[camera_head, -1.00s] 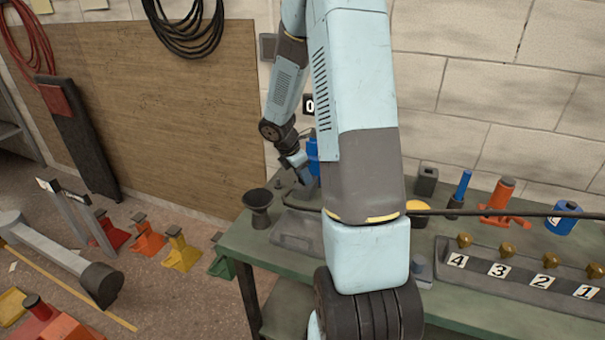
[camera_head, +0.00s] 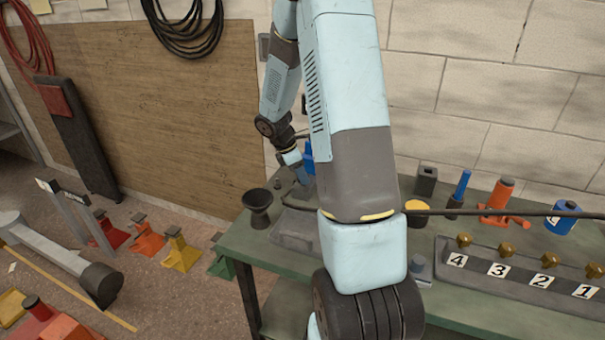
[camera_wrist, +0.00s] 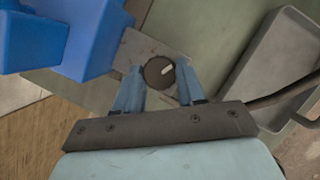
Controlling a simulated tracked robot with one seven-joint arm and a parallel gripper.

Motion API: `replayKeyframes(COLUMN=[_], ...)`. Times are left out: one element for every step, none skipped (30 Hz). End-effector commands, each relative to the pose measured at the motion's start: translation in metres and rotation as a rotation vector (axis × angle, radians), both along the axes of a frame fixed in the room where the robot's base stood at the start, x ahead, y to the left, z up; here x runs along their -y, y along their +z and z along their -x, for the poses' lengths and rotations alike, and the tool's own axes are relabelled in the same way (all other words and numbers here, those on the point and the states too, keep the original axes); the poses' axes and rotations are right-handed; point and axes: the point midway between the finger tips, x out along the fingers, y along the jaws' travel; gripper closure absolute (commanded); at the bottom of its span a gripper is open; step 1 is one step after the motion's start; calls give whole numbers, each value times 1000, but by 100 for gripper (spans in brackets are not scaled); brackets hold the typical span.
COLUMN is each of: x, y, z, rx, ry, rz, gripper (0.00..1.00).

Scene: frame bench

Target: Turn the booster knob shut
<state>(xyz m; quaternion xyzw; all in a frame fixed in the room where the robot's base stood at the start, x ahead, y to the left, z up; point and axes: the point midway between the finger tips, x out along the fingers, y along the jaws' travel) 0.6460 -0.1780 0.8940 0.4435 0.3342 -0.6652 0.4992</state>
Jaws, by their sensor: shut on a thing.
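In the head view my gripper (camera_head: 303,180) is at the bench's far left part, and the knob cannot be made out there.
A grey tray (camera_wrist: 245,95) lies right of the plate in the wrist view, with a dark cable across it. In the head view a black funnel-like cup (camera_head: 258,210) stands at the left bench edge. A grey strip with numbered brass knobs (camera_head: 480,290) lies at the right.

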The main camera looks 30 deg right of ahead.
Motion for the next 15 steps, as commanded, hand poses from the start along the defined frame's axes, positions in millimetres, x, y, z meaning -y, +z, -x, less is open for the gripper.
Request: replayKeyframes(x=[-3, -3, -3, -3, -2, -2, -2, -2, -2, -2, -2, -1, -1, -1, 0], y=[2, 2, 2, 2, 2, 2, 2, 2, 2, 2, 2, 1, 1, 1, 2], z=[-7, -7, -7, -7, -7, -8, -8, -8, -8, -9, -9, -9, -9, -9, -10], rx=[11, 12, 11, 12, 12, 12, 13, 12, 11, 12, 12, 11, 11, 12, 13], ry=[-36, -65, -103, -133, -161, -200, -227, -255, -293, -323, -350, -390, -418, -447, -485], rz=[-2, -2, -2, -2, -1, -1, -2, -2, -2, -2, -2, -2, -2, -3, -3], gripper=[91, 91, 91, 91, 91, 91, 91, 91, 91, 91, 91, 91, 91, 91, 91])
